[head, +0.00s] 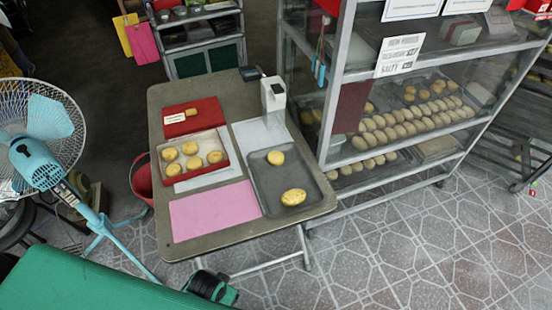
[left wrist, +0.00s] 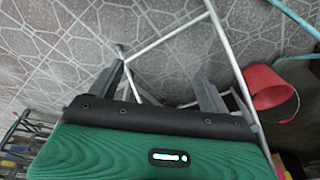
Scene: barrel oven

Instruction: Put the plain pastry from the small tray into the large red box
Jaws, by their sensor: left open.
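The small grey tray (head: 259,187) lies on the right side of the table. It holds a smaller round pastry (head: 275,158) near its back and a larger oval, yellower pastry (head: 294,197) near its front. Surface detail is too small to tell which one is plain. The large red box (head: 233,168) is open to the left of the tray, with several round pastries inside. In the left wrist view my left gripper (left wrist: 159,70) has its fingers apart with nothing between them, low over the floor near the table legs. My right gripper is not in view.
A pink sheet (head: 213,211) covers the table (head: 184,242) front. A smaller red box (head: 191,117) and a white device (head: 273,97) stand behind. A glass cabinet (head: 345,75) borders the right. A blue fan (head: 43,165) and red bucket (head: 141,178) stand left.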

